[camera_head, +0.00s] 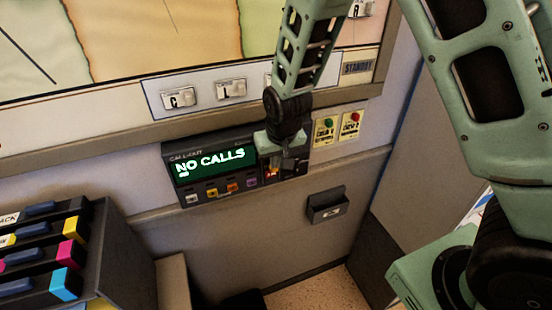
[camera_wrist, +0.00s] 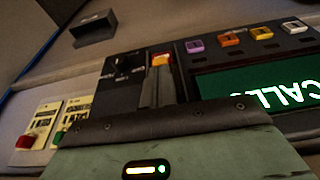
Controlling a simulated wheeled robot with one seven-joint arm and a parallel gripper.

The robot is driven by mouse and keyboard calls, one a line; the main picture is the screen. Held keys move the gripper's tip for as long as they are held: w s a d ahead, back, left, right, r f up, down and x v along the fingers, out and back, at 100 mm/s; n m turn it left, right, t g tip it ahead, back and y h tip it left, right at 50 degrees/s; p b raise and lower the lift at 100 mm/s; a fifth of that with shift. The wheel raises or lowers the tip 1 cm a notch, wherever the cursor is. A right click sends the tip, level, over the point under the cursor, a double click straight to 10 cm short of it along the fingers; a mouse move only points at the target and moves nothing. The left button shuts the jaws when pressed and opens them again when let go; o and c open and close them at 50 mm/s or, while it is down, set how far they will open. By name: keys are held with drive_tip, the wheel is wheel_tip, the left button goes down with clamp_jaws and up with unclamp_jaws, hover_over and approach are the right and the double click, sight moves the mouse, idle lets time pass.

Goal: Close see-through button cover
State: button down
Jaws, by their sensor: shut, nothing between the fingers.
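The call-out panel (camera_head: 185,162) is a dark wall unit with a green "NO CALLS" screen, and it also fills much of the wrist view (camera_wrist: 115,100). A lit red-orange button (camera_wrist: 161,60) sits on it beside a dark knob; it also shows in the head view (camera_head: 271,174). I cannot clearly make out the see-through cover or whether it is up or down. My gripper (camera_head: 288,163) is in front of the panel's right part. In the wrist view its dark fingers (camera_wrist: 160,84) are together, empty, with their tips close to the red-orange button. Contact cannot be told.
Several small coloured buttons (camera_head: 232,187) line the panel under the screen. Two cream plates with green and red buttons (camera_head: 338,127) are right of it. A small dark wall holder (camera_head: 326,205) is below. Coloured cartridges (camera_head: 45,250) stand at left. A switch strip (camera_head: 210,92) is above.

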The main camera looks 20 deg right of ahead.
wheel_tip(320, 180, down, 6)
drive_tip(key=b, duration=0.4)
drive_tip(key=shift+r, duration=0.15)
drive_tip(key=shift+f, duration=0.25)
drive_tip(key=shift+s, duration=0.15)
drive_tip(key=w+v, duration=0.1)
drive_tip(key=v, duration=1.3)
drive_tip(key=shift+w+r, duration=0.25)
drive_tip(key=shift+r, duration=0.15)
